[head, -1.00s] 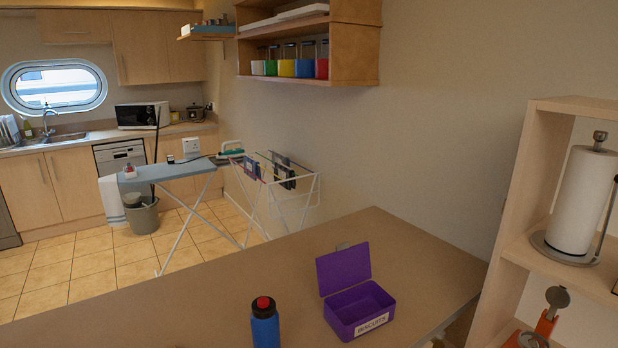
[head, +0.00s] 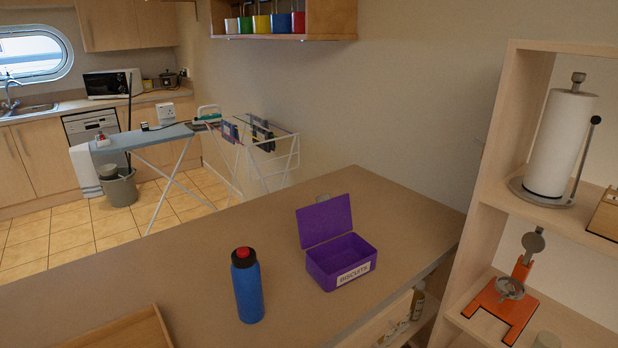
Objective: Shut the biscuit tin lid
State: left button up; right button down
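The purple biscuit tin (head: 341,268) stands on the counter (head: 205,243), right of the middle of the head view. A white label reading BISCUITS is on its front. Its purple lid (head: 324,220) is open, standing up at the back edge and tilted a little backward. The inside of the tin that shows looks empty. Neither of my grippers is in view.
A blue bottle with a red cap (head: 248,287) stands on the counter left of the tin. A wooden tray (head: 150,330) lies at the front left. An open shelf unit (head: 480,200) rises to the right. The counter behind the tin is mostly clear.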

aim_at(324, 219)
jog(key=i+l+u, duration=0.15)
jog(key=l+u, duration=0.7)
jog(key=i+j, duration=0.05)
jog(key=j, duration=0.05)
